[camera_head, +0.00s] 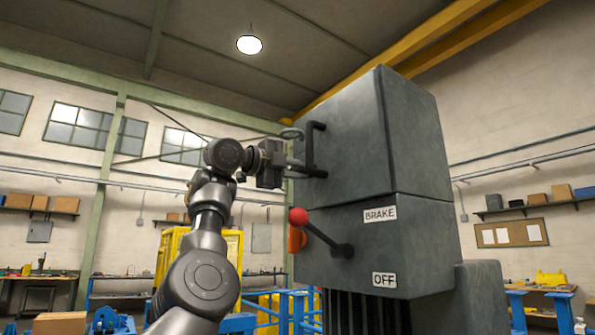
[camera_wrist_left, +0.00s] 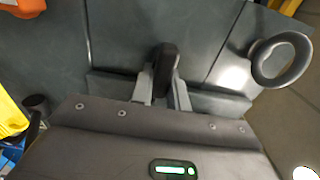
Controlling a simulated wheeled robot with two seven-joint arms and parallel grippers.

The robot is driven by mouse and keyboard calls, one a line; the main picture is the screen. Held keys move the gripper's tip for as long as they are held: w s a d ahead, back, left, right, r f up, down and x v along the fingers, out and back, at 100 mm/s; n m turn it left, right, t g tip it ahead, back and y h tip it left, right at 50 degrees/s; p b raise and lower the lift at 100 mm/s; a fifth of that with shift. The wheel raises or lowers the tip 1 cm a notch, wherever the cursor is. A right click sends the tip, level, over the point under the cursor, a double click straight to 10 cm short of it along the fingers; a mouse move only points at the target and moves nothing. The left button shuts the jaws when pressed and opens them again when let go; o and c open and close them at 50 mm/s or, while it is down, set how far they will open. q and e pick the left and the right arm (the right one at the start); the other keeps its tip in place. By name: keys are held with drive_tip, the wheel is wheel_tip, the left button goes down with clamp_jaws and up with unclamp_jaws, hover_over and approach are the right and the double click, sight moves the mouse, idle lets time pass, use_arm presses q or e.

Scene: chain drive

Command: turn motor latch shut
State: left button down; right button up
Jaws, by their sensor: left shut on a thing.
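A large grey cabinet (camera_head: 345,135) stands in front of me, with a black bar handle (camera_head: 312,145) at its upper left edge. My left gripper (camera_head: 289,162) reaches this handle from the left. In the left wrist view, my left gripper (camera_wrist_left: 163,92) is shut on a short black handle (camera_wrist_left: 167,62), with a finger on each side. No part is labelled as the motor latch, and I cannot tell the handle's turn angle. My fingers hide part of the held handle. My right gripper is not in view.
A grey ring (camera_head: 291,133) sits just above my gripper; it also shows in the left wrist view (camera_wrist_left: 280,60). An orange part (camera_head: 296,239) is beside the knob.

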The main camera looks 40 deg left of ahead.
use_arm(q)
drive_tip(key=shift+f, duration=0.1)
drive_tip(key=c, duration=1.4)
unclamp_jaws()
drive_tip(key=shift+o, duration=0.2)
drive_tip(key=shift+s, duration=0.1)
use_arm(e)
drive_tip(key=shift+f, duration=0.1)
use_arm(q)
drive_tip(key=shift+s+a+b, duration=0.15)
drive_tip(key=shift+s+b, duration=0.1)
drive_tip(key=shift+b, duration=0.05)
drive_tip(key=b+v, duration=0.4)
drive_tip(key=v, duration=0.6)
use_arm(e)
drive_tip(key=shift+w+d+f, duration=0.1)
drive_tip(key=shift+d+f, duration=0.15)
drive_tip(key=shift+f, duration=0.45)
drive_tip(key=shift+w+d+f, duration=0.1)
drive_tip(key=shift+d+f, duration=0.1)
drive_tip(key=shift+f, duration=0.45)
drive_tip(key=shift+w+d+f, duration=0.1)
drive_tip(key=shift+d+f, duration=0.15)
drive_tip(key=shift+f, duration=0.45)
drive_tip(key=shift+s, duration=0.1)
